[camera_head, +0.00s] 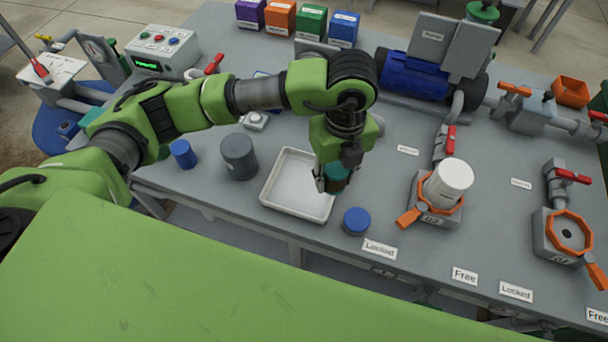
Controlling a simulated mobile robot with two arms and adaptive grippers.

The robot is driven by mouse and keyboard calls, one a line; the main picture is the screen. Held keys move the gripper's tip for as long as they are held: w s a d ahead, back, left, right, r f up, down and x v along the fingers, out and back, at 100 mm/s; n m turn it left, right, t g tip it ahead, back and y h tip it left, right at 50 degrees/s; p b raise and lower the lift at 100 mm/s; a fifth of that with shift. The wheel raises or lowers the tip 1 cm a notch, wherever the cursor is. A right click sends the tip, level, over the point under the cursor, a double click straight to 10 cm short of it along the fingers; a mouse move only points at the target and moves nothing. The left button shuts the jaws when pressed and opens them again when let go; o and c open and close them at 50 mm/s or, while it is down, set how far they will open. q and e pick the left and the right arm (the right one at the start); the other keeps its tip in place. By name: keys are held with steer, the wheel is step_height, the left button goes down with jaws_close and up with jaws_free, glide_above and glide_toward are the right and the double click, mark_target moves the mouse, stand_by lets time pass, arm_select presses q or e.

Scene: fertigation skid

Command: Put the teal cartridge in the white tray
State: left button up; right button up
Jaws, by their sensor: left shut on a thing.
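The teal cartridge (338,171) is between the fingers of my left gripper (333,181), which is shut on it. Much of the cartridge is hidden by the gripper. The white tray (268,198) lies on the grey bench, shallow and empty as far as I can see. My left gripper and the cartridge appear over the tray's right side. I cannot tell how high above the tray the cartridge is. My right gripper is not in view.
A round blue-topped piece (356,221) stands just right of the tray. A grey cylinder (239,156) and a small blue cylinder (183,154) stand to its left. A white canister (448,180) sits in an orange-collared housing at right. A blue pump (414,77) is behind.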

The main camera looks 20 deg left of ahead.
arm_select(q)
steer(key=w+a+f+p, duration=0.1)
steer(key=w+a+f, duration=0.1)
steer(key=a, duration=0.2)
steer(key=p, duration=0.1)
glide_above(304, 186)
step_height(304, 186, down, 5)
steer(key=shift+s+d, duration=0.1)
steer(key=f+p, duration=0.1)
steer(key=f, duration=0.2)
steer(key=shift+a+p, duration=0.2)
steer(key=shift+p, duration=0.2)
steer(key=shift+f, duration=0.25)
steer(key=shift+f, duration=0.1)
steer(key=shift+f+b, duration=0.15)
steer(key=shift+b, duration=0.15)
steer(key=o, duration=1.1)
steer(key=shift+o, duration=0.2)
